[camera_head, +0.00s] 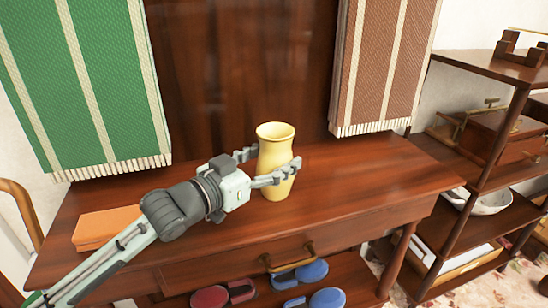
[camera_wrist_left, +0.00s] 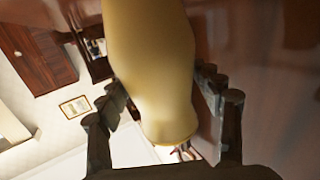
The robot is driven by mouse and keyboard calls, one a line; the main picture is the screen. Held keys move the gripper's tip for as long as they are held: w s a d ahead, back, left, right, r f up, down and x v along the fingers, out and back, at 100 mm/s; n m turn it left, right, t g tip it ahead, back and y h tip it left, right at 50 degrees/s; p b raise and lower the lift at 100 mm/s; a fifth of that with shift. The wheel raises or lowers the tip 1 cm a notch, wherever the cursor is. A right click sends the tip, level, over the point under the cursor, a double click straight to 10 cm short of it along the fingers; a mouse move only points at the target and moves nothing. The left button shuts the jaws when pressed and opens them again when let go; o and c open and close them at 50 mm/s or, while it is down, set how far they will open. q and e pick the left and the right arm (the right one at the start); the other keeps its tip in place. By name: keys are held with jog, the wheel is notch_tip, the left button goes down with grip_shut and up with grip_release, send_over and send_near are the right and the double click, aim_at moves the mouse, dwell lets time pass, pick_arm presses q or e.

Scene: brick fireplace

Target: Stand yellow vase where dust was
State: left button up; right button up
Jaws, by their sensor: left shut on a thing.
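The yellow vase (camera_head: 275,150) stands upright at the middle of the dark wooden table (camera_head: 350,190) in the head view. My left gripper (camera_head: 272,168) comes in from the left and is shut on the vase, one finger on each side of its body. In the left wrist view the vase (camera_wrist_left: 152,70) fills the space between the two fingers (camera_wrist_left: 160,108). I cannot tell whether the vase's base touches the tabletop. No dust shows on the table. My right gripper is not in view.
An orange box-like block (camera_head: 105,228) lies at the table's left. A green striped cloth (camera_head: 85,85) and a brown striped cloth (camera_head: 383,65) hang behind. A shelf unit (camera_head: 495,130) stands to the right. The tabletop right of the vase is clear.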

pick_arm(q)
jog(key=o, duration=1.1)
jog(key=shift+c, duration=0.2)
jog(key=o, duration=0.4)
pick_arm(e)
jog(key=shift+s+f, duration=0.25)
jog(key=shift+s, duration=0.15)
pick_arm(q)
jog(key=shift+r, duration=0.1)
jog(key=shift+s+a, duration=0.3)
jog(key=v, duration=1)
jog(key=shift+s+a+b, duration=0.2)
jog(key=shift+b, duration=0.1)
jog(key=shift+s+a, duration=0.2)
jog(key=shift+s, duration=0.05)
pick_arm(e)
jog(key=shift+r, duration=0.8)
